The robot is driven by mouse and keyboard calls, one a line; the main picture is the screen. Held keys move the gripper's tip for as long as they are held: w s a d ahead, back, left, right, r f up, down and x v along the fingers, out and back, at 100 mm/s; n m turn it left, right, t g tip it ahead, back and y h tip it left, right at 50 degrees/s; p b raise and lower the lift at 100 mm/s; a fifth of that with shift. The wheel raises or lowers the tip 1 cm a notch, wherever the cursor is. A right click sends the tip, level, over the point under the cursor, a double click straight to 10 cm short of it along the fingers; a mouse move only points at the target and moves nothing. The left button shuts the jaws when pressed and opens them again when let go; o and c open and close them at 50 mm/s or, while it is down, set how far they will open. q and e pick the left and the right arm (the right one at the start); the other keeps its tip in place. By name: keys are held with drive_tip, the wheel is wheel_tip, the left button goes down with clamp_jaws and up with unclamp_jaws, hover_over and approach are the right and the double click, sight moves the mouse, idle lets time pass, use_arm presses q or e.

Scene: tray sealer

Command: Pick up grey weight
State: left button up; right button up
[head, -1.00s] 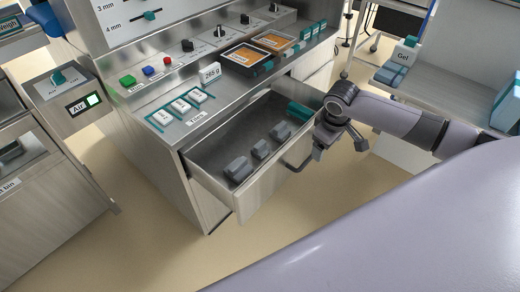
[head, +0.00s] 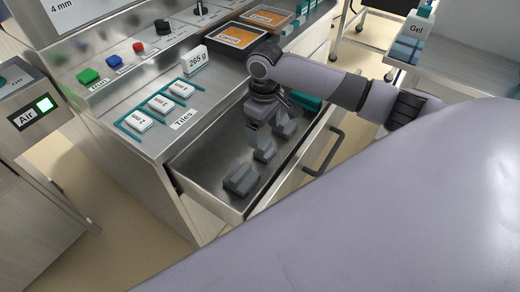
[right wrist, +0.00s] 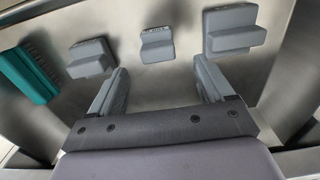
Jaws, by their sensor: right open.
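Three grey weights lie in a row in the open metal drawer (head: 205,178): a near one (head: 240,179), a middle one (head: 264,151) and a far one (head: 286,129) partly hidden by my gripper. My right gripper (head: 264,117) is over the drawer, pointing down, its jaws apart and empty. In the right wrist view the jaws (right wrist: 160,84) show below the row. The middle weight (right wrist: 157,44) is centred between and beyond the fingertips, with one weight (right wrist: 90,58) to the left and a larger one (right wrist: 233,29) to the right. My left gripper is out of view.
A teal block (head: 306,101) lies at the drawer's far end; it also shows in the right wrist view (right wrist: 27,74). The drawer handle (head: 326,156) sticks out in front.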

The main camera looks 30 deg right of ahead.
sight(265, 144)
wheel_tip(265, 144, down, 3)
drive_tip(key=shift+s+r+b, duration=0.1)
drive_tip(key=shift+r+b, duration=0.1)
drive_tip(key=shift+b, duration=0.15)
drive_tip(key=shift+d+f+b, duration=0.2)
drive_tip(key=shift+f+b, duration=0.35)
drive_tip(key=shift+f, duration=1.55)
drive_tip(key=c, duration=1.1)
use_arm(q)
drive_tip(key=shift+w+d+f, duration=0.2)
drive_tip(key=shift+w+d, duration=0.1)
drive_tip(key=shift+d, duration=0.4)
use_arm(e)
drive_tip(key=shift+c, duration=0.2)
